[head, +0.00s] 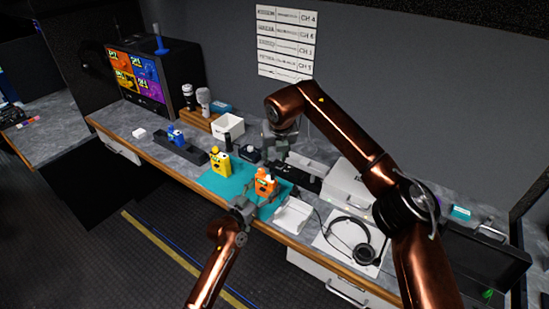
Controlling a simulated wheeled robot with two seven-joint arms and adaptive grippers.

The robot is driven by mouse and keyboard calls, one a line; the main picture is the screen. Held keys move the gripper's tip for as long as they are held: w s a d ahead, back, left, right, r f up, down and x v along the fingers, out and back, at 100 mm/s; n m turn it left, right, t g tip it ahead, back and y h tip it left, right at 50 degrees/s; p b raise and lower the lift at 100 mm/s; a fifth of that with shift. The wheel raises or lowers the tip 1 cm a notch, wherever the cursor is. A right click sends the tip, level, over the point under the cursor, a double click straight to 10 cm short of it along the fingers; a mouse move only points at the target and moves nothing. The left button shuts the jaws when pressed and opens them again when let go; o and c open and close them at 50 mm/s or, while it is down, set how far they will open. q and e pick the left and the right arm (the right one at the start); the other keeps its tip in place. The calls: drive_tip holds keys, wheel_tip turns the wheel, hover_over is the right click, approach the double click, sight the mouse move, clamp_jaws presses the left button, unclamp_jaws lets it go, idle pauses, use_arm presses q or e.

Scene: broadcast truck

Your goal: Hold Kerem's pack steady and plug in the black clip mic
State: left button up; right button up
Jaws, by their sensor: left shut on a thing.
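An orange pack (265,183) stands upright on the teal mat (222,186) at the front of the counter. My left gripper (257,198) reaches it from the front edge and is shut on its lower part. A yellow pack (221,164) stands on the mat to its left. My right gripper (280,146) hangs above the counter behind the orange pack, apart from it. Its fingertips are too small and dark to tell open from shut. I cannot make out a black clip mic for sure among the dark items. The name labels on the packs are unreadable.
Blue packs (176,136) sit in a dark tray (190,151) at left. A white box (228,126) and microphones (203,100) stand behind. A white open tray (292,215) and headphones (349,238) lie right of the mat. Channel strips (287,44) hang on the wall.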

use_arm(q)
drive_tip(key=o, duration=1.4)
